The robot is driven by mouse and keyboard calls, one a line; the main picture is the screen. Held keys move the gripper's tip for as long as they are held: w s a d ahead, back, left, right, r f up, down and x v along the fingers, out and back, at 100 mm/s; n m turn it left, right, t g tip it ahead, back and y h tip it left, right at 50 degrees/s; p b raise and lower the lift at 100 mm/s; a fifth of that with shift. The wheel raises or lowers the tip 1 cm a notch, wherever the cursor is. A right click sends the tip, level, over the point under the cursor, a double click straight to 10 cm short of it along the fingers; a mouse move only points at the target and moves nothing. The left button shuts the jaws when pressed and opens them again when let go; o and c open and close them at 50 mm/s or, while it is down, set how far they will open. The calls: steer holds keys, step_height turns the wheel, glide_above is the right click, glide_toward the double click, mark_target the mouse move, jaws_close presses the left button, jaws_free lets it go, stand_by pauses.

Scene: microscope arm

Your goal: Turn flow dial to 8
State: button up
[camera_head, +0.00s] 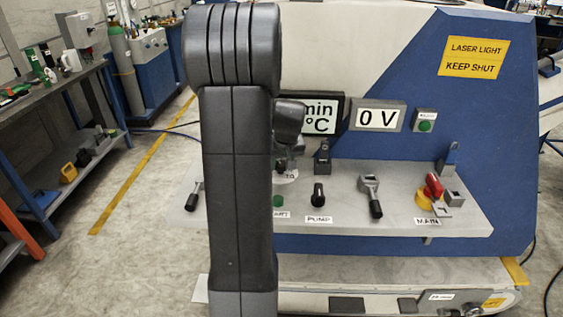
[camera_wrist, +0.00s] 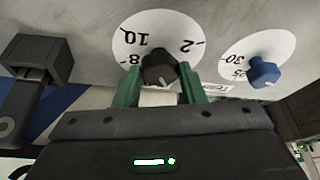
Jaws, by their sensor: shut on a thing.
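The flow dial is most likely the white round scale (camera_wrist: 160,22) with a black knob (camera_wrist: 158,66) in the wrist view. Its numbers appear upside down; 10, 8 and 2 can be read. My gripper (camera_wrist: 160,76) has its green fingers on either side of the black knob and is shut on it. A short pale mark shows on the knob's lower part, but the scale there is hidden by my gripper, so I cannot tell its setting. In the head view, my arm hides most of this dial.
A blue knob (camera_wrist: 264,72) on a second scale with 25 and 30 sits close on the right. A dark lever block (camera_wrist: 35,80) stands on the left.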

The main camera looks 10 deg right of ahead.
steer(key=m, duration=0.2)
steer(key=m+h+b, duration=0.1)
steer(key=shift+a+f+m+h, duration=0.2)
steer(key=shift+m+h, duration=0.1)
steer(key=shift+m, duration=0.1)
steer(key=m+b, duration=0.2)
steer(key=m+h+b, duration=0.1)
steer(key=m+b, duration=0.1)
steer(key=shift+w+a+g+h, duration=0.15)
steer(key=shift+g+h, duration=0.15)
steer(key=shift+g, duration=0.1)
steer(key=m+b, duration=0.1)
steer(key=m, duration=0.1)
steer(key=m+g+h+b, duration=0.1)
steer(key=m, duration=0.2)
steer(key=shift+w+a+r+g, duration=0.1)
steer(key=shift+w+g, duration=0.05)
steer(key=shift+g, duration=0.15)
steer(key=shift+w+r+m+g+b, duration=0.1)
steer(key=shift+m+g+b, duration=0.5)
steer(key=shift+m, duration=1.3)
steer(key=o, duration=1)
steer(key=shift+h, duration=0.3)
